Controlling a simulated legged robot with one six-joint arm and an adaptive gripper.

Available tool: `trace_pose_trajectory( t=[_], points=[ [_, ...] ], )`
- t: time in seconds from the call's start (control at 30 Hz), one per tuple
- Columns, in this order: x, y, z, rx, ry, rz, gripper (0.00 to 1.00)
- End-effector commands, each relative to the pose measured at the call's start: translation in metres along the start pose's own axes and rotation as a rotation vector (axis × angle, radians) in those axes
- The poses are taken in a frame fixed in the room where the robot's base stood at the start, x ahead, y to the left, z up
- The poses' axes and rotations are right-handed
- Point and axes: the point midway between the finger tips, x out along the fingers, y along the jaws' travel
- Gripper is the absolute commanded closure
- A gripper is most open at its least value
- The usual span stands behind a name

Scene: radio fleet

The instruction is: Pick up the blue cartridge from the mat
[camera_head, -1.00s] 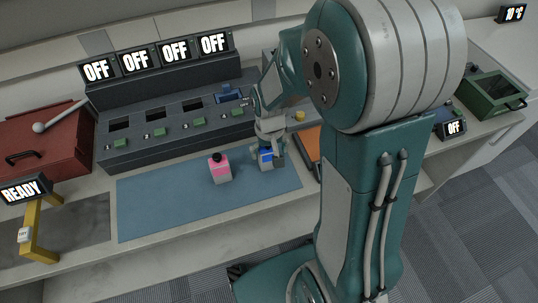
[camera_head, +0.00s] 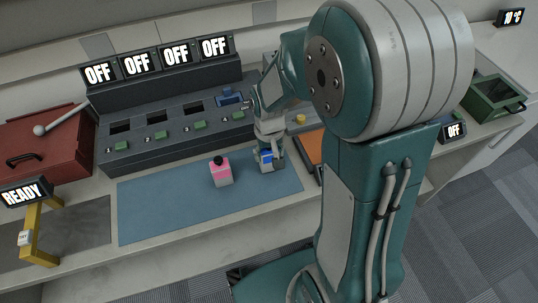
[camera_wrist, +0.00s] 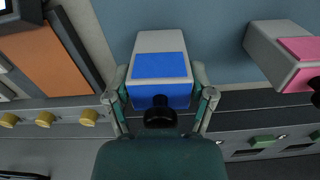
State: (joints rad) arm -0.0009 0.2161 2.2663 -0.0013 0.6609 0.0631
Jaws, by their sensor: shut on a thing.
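The blue cartridge (camera_head: 266,157), a pale block with a blue label and a dark knob, is at the right part of the blue mat (camera_head: 150,203). My gripper (camera_head: 269,151) reaches down over it from above. In the wrist view the blue cartridge (camera_wrist: 160,66) sits between the two fingers of my gripper (camera_wrist: 160,95), which are shut on its sides. I cannot tell whether its base touches the mat. A pink cartridge (camera_head: 221,174) stands on the mat to its left, apart from it; it also shows in the wrist view (camera_wrist: 290,55).
Behind the mat is a dark charger bank (camera_head: 170,128) with several slots, green buttons and OFF displays; a blue piece (camera_head: 229,98) sits in its right slot. A red box (camera_head: 45,145) and a yellow stand (camera_head: 38,235) are left. An orange panel (camera_head: 314,146) lies right.

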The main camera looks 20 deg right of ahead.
Motion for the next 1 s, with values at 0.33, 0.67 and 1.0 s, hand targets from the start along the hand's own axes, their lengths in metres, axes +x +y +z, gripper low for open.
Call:
trace_pose_trajectory(
  t=[0.33, 0.67, 1.0],
  points=[
    [-0.059, -0.005, 0.031, -0.002, 0.008, -0.001, 0.82],
    [-0.098, -0.014, 0.090, -0.002, 0.007, -0.002, 0.82],
    [-0.117, -0.020, 0.132, -0.002, 0.004, -0.001, 0.82]
  ],
)
